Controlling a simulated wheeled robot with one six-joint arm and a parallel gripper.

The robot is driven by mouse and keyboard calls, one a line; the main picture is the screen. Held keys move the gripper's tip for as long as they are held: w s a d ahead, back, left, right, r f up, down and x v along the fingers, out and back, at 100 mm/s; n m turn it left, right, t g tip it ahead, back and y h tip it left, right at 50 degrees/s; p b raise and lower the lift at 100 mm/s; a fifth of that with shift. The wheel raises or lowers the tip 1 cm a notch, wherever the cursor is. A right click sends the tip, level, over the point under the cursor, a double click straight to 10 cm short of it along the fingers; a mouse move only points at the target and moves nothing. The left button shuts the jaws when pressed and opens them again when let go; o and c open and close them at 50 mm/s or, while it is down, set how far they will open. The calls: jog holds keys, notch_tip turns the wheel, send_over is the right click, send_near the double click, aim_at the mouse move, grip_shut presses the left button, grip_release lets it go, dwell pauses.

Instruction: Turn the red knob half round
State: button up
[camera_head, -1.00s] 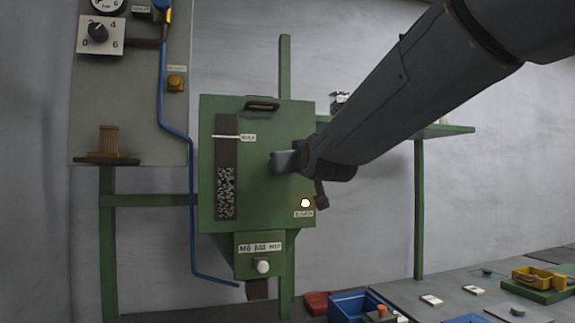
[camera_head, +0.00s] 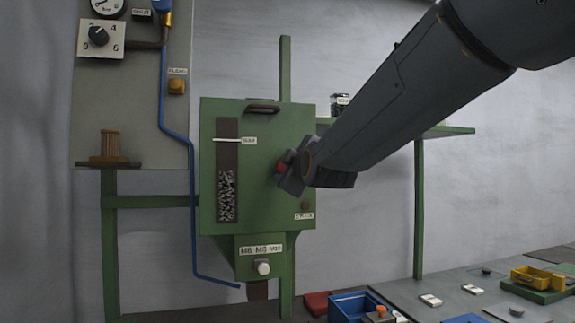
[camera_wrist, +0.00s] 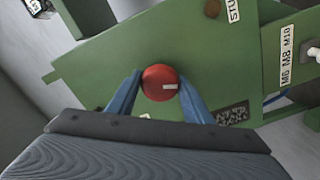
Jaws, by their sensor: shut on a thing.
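The red knob (camera_wrist: 160,83) sits on the front of the green machine box (camera_head: 262,190). A pale mark shows on the knob's face, right of its middle, in the wrist view. My gripper (camera_wrist: 155,88) is shut on the knob, with one blue finger on each side of it. In the head view my gripper (camera_head: 288,172) is at the right part of the box front and tilted; a bit of the red knob (camera_head: 282,167) shows at its edge.
A round brown button (camera_head: 306,206) with a label is below my gripper. The box has a handle (camera_head: 262,107), a dark level window (camera_head: 227,170) and a white knob (camera_head: 263,268) below. A bench with a blue bin (camera_head: 350,306) lies at lower right.

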jog(key=shift+f+n+p, duration=0.1)
jog(key=shift+n+p, duration=0.2)
jog(key=shift+n, duration=1.3)
jog(key=o, duration=0.9)
jog(key=shift+b+v, duration=1.05)
jog(key=shift+v, duration=2.85)
